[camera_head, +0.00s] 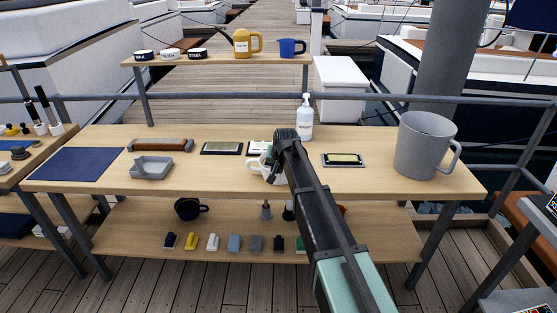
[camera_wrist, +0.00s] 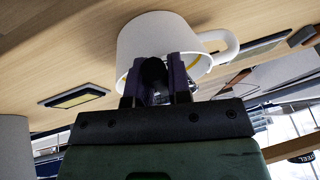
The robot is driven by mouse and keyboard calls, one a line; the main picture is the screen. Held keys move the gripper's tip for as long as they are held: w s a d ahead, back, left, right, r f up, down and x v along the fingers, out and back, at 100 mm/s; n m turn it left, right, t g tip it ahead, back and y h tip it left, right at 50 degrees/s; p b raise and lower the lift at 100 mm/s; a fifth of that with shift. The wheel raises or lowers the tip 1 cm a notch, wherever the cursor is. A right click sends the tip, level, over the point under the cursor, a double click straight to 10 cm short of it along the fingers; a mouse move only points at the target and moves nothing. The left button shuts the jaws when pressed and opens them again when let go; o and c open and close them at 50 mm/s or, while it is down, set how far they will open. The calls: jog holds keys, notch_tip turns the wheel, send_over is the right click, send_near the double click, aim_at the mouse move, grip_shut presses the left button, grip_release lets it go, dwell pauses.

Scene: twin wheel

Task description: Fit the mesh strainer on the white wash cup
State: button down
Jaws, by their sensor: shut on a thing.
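The white wash cup (camera_head: 255,163) stands on the table, partly hidden behind my arm in the head view. In the wrist view the cup (camera_wrist: 150,35) appears upside down, its handle at the right and a yellowish band inside its rim. My gripper (camera_wrist: 155,65) is at the cup's mouth, shut on a dark rounded piece (camera_wrist: 154,76), apparently the grip of the mesh strainer. A small greyish, shiny patch of the strainer (camera_wrist: 161,97) shows between the fingers. The fingers hide most of it, so I cannot tell whether it is seated on the rim.
A grey tray (camera_head: 151,168), a brown-handled tool (camera_head: 160,145) and a blue mat (camera_head: 75,164) lie left. The table's front left is fairly clear.

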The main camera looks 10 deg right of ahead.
jog(key=shift+f+b, duration=0.4)
jog(key=shift+f, duration=0.1)
jog(key=c, duration=1)
grip_release()
jog(key=a+p+v, duration=0.1)
jog(key=p+v, duration=0.9)
jog(key=v, duration=0.1)
jog(key=s+n+g, duration=0.1)
jog(key=s, duration=0.9)
jog(key=s+d+f+n+g, duration=0.1)
jog(key=s+g, duration=0.1)
jog(key=s, duration=0.9)
jog(key=s+d+n+g+h, duration=0.1)
jog(key=s+g, duration=0.1)
jog(key=s, duration=0.9)
jog(key=shift+s+d+f, duration=0.15)
jog(key=shift+f, duration=0.15)
